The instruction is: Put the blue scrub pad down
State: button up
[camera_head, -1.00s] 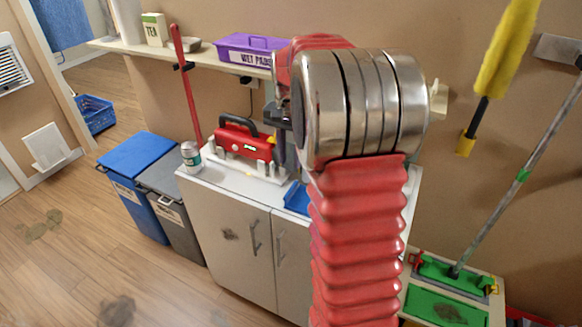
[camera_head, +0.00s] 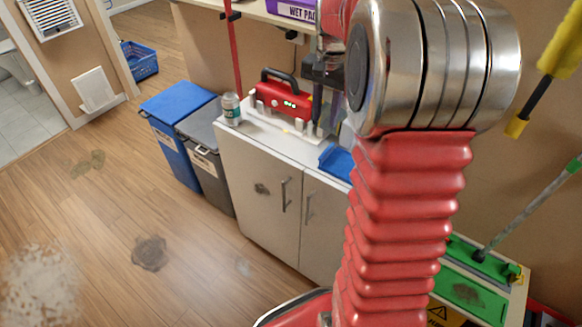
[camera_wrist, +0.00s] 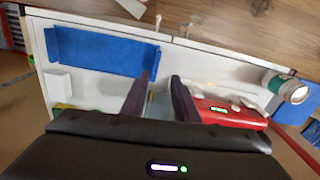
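My gripper (camera_wrist: 160,95) is over the white cabinet top, its two dark fingers apart. White counter shows between the fingertips. A small grey-blue patch lies lower between the fingers; I cannot tell whether it is the scrub pad. A blue tray-like piece with raised ends (camera_wrist: 100,52) lies on the cabinet top, left of the fingers in the wrist view. It also shows in the head view (camera_head: 337,162), partly hidden by my arm. No blue scrub pad can be made out for certain. In the head view my gripper is mostly hidden behind my arm.
A red device with a black handle (camera_head: 284,100) stands on the cabinet top (camera_head: 268,146), with a can (camera_head: 231,108) at its left. A blue bin (camera_head: 172,130) and a grey bin (camera_head: 203,140) stand left of the cabinet. A shelf (camera_head: 258,13) hangs above.

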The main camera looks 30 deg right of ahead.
jog(key=s+a+r+n+t, duration=0.1)
jog(key=s+a+r+n, duration=0.25)
jog(key=a, duration=0.35)
jog(key=s+a+r+n+t, duration=0.2)
jog(key=s+a+r, duration=0.1)
jog(key=s+a, duration=0.3)
jog(key=s+a+f+n+t, duration=0.2)
jog(key=s+a+n, duration=0.4)
jog(key=s+a, duration=0.4)
jog(key=shift+s+f, duration=0.4)
jog(key=shift+f, duration=0.05)
